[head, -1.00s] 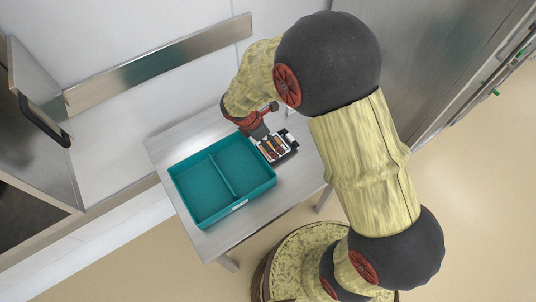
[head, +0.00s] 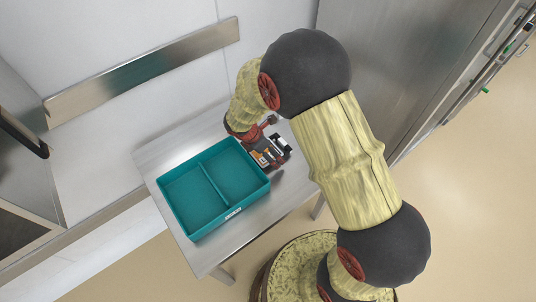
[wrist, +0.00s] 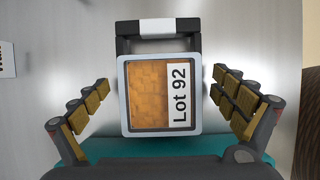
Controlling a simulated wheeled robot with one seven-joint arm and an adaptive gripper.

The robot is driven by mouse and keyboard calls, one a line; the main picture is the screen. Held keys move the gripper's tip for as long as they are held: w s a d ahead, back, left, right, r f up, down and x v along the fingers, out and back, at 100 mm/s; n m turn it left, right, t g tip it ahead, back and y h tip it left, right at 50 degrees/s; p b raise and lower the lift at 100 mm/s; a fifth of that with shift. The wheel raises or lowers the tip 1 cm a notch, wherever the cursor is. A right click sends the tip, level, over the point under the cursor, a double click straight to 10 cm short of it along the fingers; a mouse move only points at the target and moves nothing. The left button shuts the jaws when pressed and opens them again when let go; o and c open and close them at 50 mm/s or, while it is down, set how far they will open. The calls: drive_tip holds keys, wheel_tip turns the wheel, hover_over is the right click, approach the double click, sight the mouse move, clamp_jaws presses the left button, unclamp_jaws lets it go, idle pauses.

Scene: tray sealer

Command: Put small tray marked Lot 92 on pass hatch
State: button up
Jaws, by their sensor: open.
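The small tray (wrist: 125,100) has a pale rim, orange contents under its top and a white "Lot 92" label. In the wrist view it lies between the spread fingers of my gripper (wrist: 160,82), with a gap on each side. My gripper is open and holds nothing. In the head view my gripper (head: 262,148) is over the tray's spot on the steel table, right of the teal crate, and hides much of the tray. A black frame with a white bar (wrist: 158,27) adjoins the tray's far edge. I cannot tell which surface is the pass hatch.
The teal two-part crate (head: 203,236) stands just left of my gripper; its wall also shows in the wrist view (wrist: 110,146). The steel table (head: 205,258) has bare strips around it. A wall with a steel strip (head: 145,72) is behind; a dark-handled door (head: 25,135) is at left.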

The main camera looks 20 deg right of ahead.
drive_tip(key=shift+c, duration=0.8)
drive_tip(key=c, duration=1.3)
drive_tip(key=shift+r, duration=0.15)
